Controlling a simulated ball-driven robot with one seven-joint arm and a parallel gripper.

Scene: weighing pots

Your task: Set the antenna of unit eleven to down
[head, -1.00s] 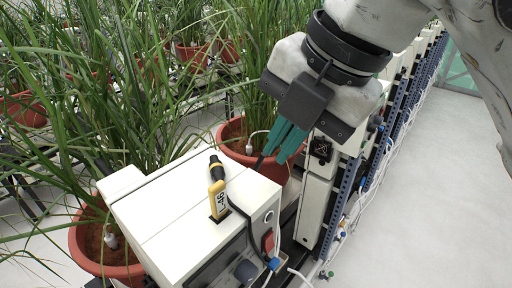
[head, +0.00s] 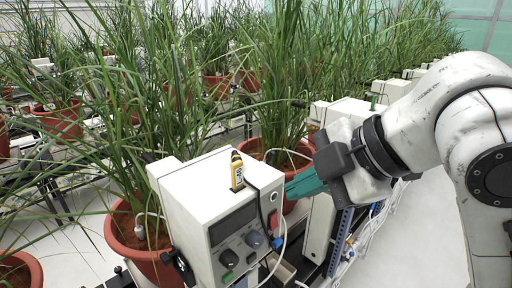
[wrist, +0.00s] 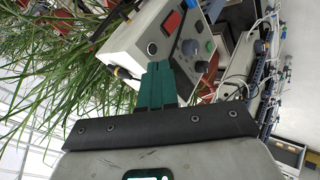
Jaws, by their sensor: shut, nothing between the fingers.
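A white box unit (head: 205,190) with dials on its front stands in the near middle. A yellow and black piece (head: 237,172), which may be the antenna, stands up from its top, with a dark cable beside it. I cannot read a unit number. My gripper (head: 290,189) has teal fingers, shut and empty, pointing left beside the unit's right side. In the wrist view my fingertips (wrist: 158,66) overlap the unit's panel; contact cannot be told.
A red switch (head: 273,219) and a blue knob (head: 277,243) sit at the unit's right side. Potted plants in terracotta pots (head: 140,235) crowd behind and left. More white units (head: 350,112) and loose cables run along the right. Pale floor (head: 425,230) is open at right.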

